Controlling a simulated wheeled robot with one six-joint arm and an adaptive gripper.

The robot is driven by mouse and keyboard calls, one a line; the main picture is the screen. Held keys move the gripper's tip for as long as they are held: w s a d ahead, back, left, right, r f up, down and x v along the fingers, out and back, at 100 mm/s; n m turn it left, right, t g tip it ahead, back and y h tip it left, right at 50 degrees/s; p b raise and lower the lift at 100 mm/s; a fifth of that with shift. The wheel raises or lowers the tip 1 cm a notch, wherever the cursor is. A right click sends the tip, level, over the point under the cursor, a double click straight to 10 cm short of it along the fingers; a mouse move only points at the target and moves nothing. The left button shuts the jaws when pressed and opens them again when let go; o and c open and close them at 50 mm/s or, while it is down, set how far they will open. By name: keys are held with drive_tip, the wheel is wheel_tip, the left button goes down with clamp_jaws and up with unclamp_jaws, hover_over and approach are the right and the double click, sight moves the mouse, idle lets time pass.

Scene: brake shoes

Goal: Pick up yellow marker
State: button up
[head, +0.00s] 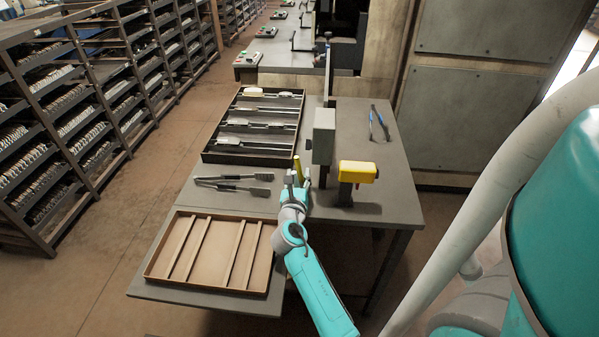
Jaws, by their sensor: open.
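The yellow marker (297,165) shows as a slim yellow stick on the grey table, right of the dark tray. Its lower end is hidden behind my gripper. My gripper (298,177) is open, with its fingers pointing away toward the marker. It overlaps the marker's lower part in the picture; I cannot tell whether they touch or whether the marker stands between the fingers.
A yellow-topped block on a post (357,172) and a grey-green upright box (323,136) stand close right of my gripper. Dark tongs (236,187) lie to its left. A divided brown tray (182,219) is at the front, a dark parts tray (206,148) behind. Blue-handled pliers (379,122) lie at back right.

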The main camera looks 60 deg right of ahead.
drive_tip(key=shift+x, duration=0.8)
clamp_jaws()
drive_tip(key=shift+r, duration=0.1)
wheel_tip(320, 180, up, 16)
drive_tip(key=w+a, duration=0.1)
drive_tip(key=w, duration=0.1)
drive_tip(key=v, duration=1.3)
wheel_tip(320, 180, up, 7)
drive_tip(key=a, duration=0.1)
